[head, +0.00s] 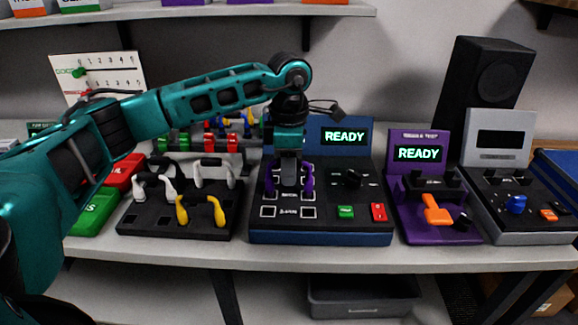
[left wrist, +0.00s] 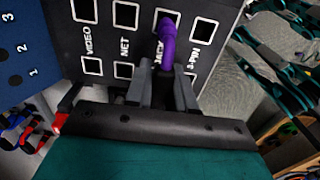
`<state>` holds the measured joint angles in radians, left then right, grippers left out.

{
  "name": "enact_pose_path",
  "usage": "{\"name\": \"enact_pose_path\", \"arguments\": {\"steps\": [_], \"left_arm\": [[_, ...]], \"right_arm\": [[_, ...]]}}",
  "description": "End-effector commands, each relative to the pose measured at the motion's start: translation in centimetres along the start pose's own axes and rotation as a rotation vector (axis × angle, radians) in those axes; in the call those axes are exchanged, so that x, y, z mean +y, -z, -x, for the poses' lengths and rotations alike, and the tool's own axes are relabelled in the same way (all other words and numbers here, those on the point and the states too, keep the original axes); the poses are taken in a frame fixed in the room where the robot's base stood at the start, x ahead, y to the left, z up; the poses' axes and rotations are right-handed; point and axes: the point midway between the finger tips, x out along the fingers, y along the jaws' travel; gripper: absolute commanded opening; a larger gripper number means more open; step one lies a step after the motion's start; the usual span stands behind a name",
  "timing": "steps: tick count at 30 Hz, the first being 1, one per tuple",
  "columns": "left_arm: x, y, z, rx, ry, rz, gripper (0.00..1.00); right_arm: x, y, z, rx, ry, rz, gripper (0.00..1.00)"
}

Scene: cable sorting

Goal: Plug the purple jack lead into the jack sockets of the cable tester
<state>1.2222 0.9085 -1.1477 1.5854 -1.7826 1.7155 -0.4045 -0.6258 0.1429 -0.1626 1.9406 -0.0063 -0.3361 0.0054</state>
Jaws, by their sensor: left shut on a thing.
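The cable tester (head: 320,236) is a black and blue box with a lit READY screen (head: 345,136) and two columns of square sockets. My left gripper (head: 289,182) is above the sockets, shut on the purple jack lead (head: 307,178). One purple end shows on each side of the gripper in the head view. In the left wrist view, the gripper fingers (left wrist: 162,88) are at the JACK label, and one purple end (left wrist: 172,38) is at the JACK socket; I cannot tell how deep it sits. The other end is hidden there. My right gripper is not in view.
A black tray (head: 135,222) with white, black and yellow leads stands left of the tester. Red and green bins (head: 95,212) are further left. A purple tester (head: 440,234) and a grey one (head: 530,236) stand to the right. A shelf hangs above.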

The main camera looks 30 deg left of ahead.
Motion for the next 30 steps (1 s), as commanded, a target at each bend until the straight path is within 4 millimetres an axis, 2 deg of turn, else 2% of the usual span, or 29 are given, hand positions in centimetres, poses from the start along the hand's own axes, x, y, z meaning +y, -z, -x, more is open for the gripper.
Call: {"name": "enact_pose_path", "arguments": {"steps": [30], "left_arm": [[0.01,-0.04,-0.62,-0.001,-0.001,0.0,0.0]], "right_arm": [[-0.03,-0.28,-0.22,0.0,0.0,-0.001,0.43]]}}
